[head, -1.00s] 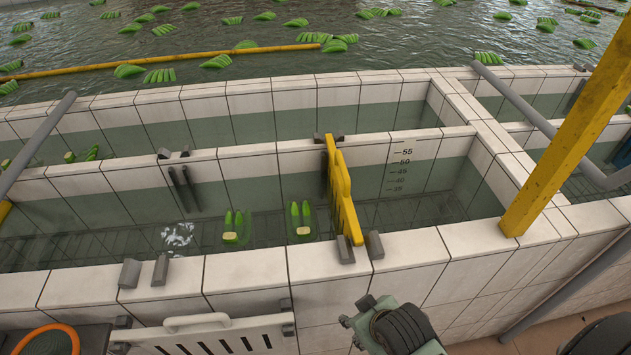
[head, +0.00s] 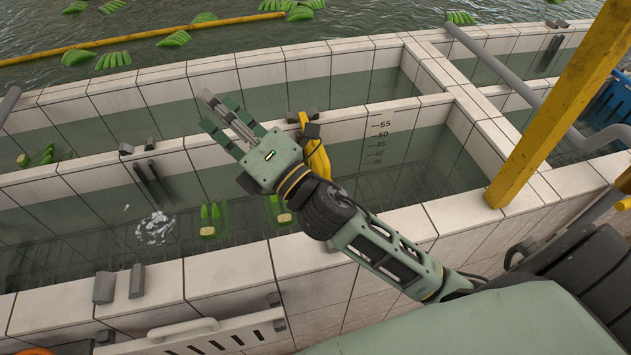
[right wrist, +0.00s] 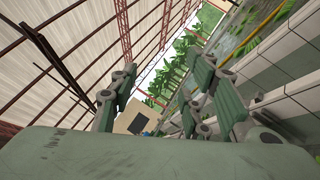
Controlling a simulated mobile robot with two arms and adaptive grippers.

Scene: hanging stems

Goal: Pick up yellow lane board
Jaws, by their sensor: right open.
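The yellow lane board (head: 317,158) stands upright across the near water channel, at its slot brackets. My right forearm and wrist hide most of it in the head view; a narrow yellow part shows beside the wrist. My right gripper (head: 207,112) is open and empty, above the channel's middle wall, left of the board and apart from it. In the right wrist view my right gripper's fingers (right wrist: 165,100) are spread with nothing between them, and the board does not show. My left gripper is not in view.
Green banana bunches (head: 209,221) float in the near channel, left of the board. A slanting yellow post (head: 553,105) stands at the right. Empty brackets (head: 137,281) sit on the near tiled wall. A white slotted board (head: 225,341) is at the bottom.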

